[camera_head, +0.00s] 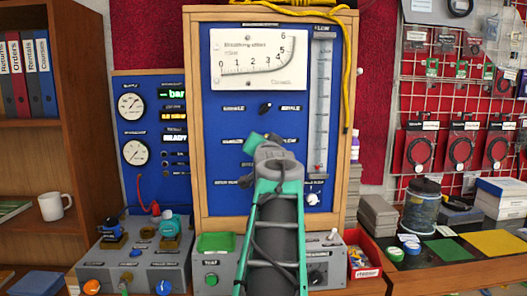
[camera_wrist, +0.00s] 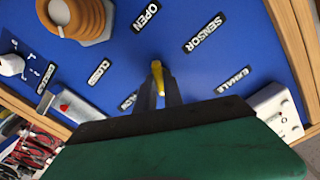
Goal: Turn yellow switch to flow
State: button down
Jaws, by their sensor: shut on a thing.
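The yellow switch (camera_wrist: 157,72) shows in the wrist view as a small yellow lever on the blue panel (camera_wrist: 195,65). My gripper (camera_wrist: 158,88) has its two grey fingers shut on the switch, one on each side. The SENSOR label (camera_wrist: 205,33) is up and to the right of it. A partly hidden label that seems to read FLOW (camera_wrist: 127,102) is at its lower left. In the head view my gripper (camera_head: 262,138) is at the middle of the upright panel, and my wrist and arm hide the switch.
In the wrist view, a brown ringed part (camera_wrist: 82,18) stands out at upper left, near the OPEN label (camera_wrist: 147,15). The white gauge (camera_head: 262,57) is above my gripper, and a clear flow tube (camera_head: 321,105) is to its right. The wooden frame (camera_head: 191,120) borders the panel.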

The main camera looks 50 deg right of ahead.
jog(key=shift+m+b, duration=0.55)
jog(key=shift+m, duration=0.75)
jog(key=c, duration=1.5)
grip_release()
jog(key=shift+o, duration=0.2)
jog(key=b+v, duration=0.1)
jog(key=v, duration=0.6)
jog(key=shift+s+a, duration=0.2)
jog(key=shift+s, duration=0.15)
